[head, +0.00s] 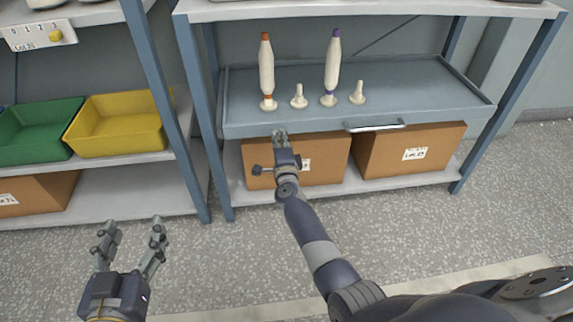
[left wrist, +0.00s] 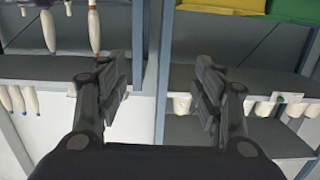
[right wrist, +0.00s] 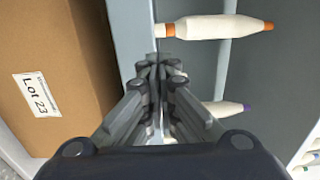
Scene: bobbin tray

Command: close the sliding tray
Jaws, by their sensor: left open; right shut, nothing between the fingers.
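The sliding tray (head: 425,88) is a blue-grey shelf-like tray between the posts of the right rack, with a pale bar handle (head: 375,126) on its front. My right gripper (head: 280,135) is shut and empty at the tray's front wall, left of the handle. In the right wrist view its fingertips (right wrist: 162,62) are close to that wall (right wrist: 136,30); I cannot tell whether they touch. My left gripper (head: 132,238) is open and empty, low in front of the left rack and away from the tray.
An orange-tipped bobbin (head: 266,66), a purple-tipped bobbin (head: 332,65) and two bare pegs (head: 299,98) stand on the tray. Cardboard boxes (head: 410,150) sit beneath. Green (head: 38,128) and yellow (head: 118,125) bins fill the left rack. A blue post (head: 196,100) stands left of the tray.

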